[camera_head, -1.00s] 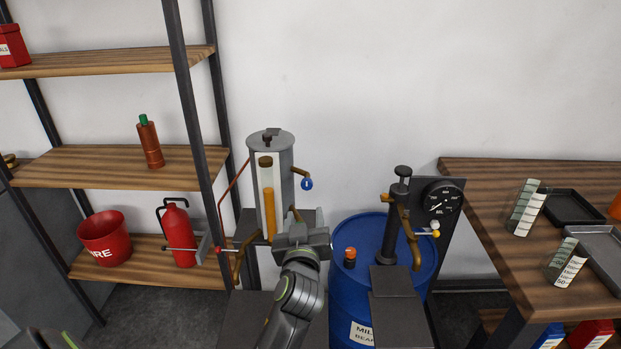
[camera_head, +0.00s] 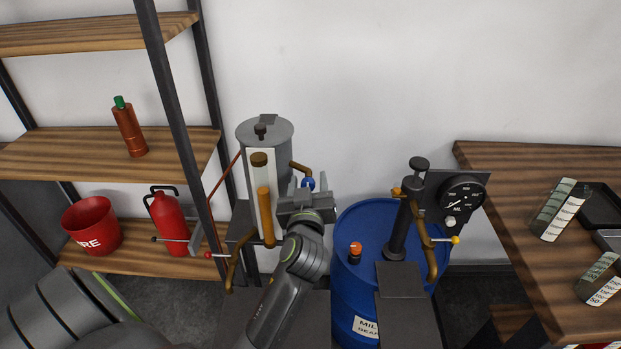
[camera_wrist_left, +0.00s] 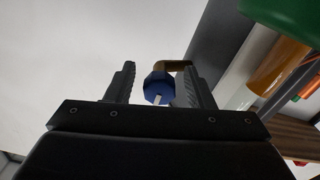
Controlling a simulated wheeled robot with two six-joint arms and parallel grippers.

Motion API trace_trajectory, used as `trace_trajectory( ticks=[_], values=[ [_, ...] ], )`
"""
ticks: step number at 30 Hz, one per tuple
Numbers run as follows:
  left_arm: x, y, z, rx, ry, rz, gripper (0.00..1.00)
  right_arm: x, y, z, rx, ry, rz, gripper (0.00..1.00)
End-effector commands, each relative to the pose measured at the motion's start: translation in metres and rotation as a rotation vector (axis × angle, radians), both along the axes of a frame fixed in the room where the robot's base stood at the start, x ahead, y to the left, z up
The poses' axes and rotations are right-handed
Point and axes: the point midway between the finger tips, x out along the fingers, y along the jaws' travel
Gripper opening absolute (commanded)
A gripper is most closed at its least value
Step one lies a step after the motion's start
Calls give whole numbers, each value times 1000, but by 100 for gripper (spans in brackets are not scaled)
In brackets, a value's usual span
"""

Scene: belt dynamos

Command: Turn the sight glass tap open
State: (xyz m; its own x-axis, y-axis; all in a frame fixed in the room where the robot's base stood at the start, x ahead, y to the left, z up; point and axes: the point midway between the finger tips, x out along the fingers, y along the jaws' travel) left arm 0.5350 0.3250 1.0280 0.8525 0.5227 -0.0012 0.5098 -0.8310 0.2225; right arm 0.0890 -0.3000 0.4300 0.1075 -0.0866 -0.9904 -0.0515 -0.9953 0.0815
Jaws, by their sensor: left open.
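A grey cylindrical tank (camera_head: 279,137) carries an upright sight glass with an amber column (camera_head: 265,207) on its front. A brass spout (camera_head: 299,167) on its right side ends in a blue tap knob (camera_head: 307,183). My left gripper (camera_head: 306,191) is open in front of that knob and partly covers it. In the left wrist view the blue knob (camera_wrist_left: 158,88) with a pale slot sits between the open fingers (camera_wrist_left: 158,72), and no contact is clear. A red-tipped lever (camera_head: 209,255) sticks out at the tank's lower left. My right gripper is out of view.
A blue drum (camera_head: 347,290) with a hand pump (camera_head: 399,235) and dial gauge (camera_head: 462,193) stands at right. A shelf rack (camera_head: 100,155) with a red bucket (camera_head: 92,226) and red extinguisher (camera_head: 170,222) is at left. A wooden table (camera_head: 500,190) is far right.

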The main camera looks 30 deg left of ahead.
Motion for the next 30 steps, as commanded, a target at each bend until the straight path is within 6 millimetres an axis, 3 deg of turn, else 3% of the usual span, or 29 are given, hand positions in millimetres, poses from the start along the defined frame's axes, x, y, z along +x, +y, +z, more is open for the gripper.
trace_trajectory(
  ticks=[3,13,23,30],
  values=[
    [0,0,0,0,0,0,48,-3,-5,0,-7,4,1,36],
    [0,0,0,-1,1,0,5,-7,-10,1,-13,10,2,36],
    [0,0,0,32,22,0,4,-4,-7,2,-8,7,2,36],
    [0,0,1,149,94,-1,4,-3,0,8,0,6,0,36]
  ],
)
